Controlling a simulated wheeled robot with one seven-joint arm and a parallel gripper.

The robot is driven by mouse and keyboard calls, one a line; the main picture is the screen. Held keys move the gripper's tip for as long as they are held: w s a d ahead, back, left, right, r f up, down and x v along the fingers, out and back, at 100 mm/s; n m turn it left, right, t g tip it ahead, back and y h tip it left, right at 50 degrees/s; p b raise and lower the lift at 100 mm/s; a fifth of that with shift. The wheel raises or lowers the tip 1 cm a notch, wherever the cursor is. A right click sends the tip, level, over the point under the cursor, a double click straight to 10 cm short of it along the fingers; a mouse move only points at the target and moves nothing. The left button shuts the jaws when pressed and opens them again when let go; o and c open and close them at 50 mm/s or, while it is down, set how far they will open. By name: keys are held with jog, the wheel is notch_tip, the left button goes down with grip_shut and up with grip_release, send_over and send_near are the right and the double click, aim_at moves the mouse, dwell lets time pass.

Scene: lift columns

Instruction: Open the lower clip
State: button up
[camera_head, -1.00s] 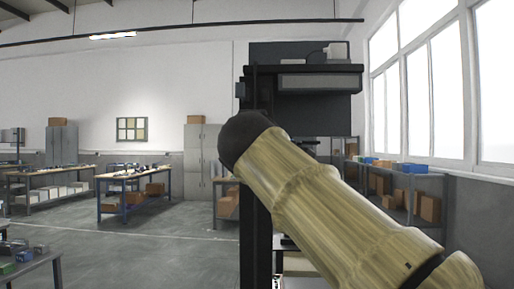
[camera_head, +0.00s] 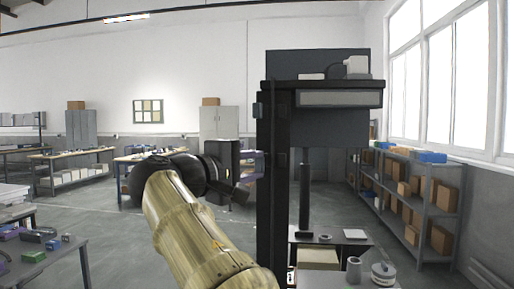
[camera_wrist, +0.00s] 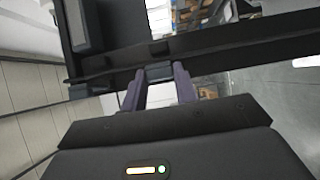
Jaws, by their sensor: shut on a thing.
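A tall dark lift column (camera_head: 273,190) stands right of centre in the head view. In the wrist view the column (camera_wrist: 225,47) crosses the picture as a dark beam. A small grey clip (camera_wrist: 159,73) on its near edge sits between the fingertips of my gripper (camera_wrist: 160,70). The gripper is shut on this clip. In the head view my arm reaches up to the column's left side at mid height, and the fingertips are hard to make out there. A small dark clip (camera_head: 257,109) shows higher on the column's left edge.
The column carries a top shelf (camera_head: 330,85) with small items. A low table (camera_head: 338,241) stands beside it at right. A grey rack (camera_head: 420,205) with boxes lines the right wall. A workbench (camera_head: 55,262) is at lower left. Open floor lies between.

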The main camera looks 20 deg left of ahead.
jog(key=shift+a+f+m+g+h+p, duration=0.1)
jog(key=shift+a+m+g+h+p, duration=0.15)
jog(key=shift+h+p, duration=0.3)
jog(key=shift+a+m+g+h+p, duration=0.15)
jog(key=shift+m+h+p, duration=0.25)
jog(key=shift+p, duration=0.25)
jog(key=shift+f+h, duration=0.2)
jog(key=shift+h, duration=0.05)
jog(key=o, duration=1)
jog(key=shift+r, duration=0.2)
jog(key=p+v, duration=0.1)
jog(key=v, duration=1.6)
jog(key=shift+s+r+p, duration=0.1)
jog(key=shift+s+p, duration=0.15)
jog(key=shift+p, duration=0.1)
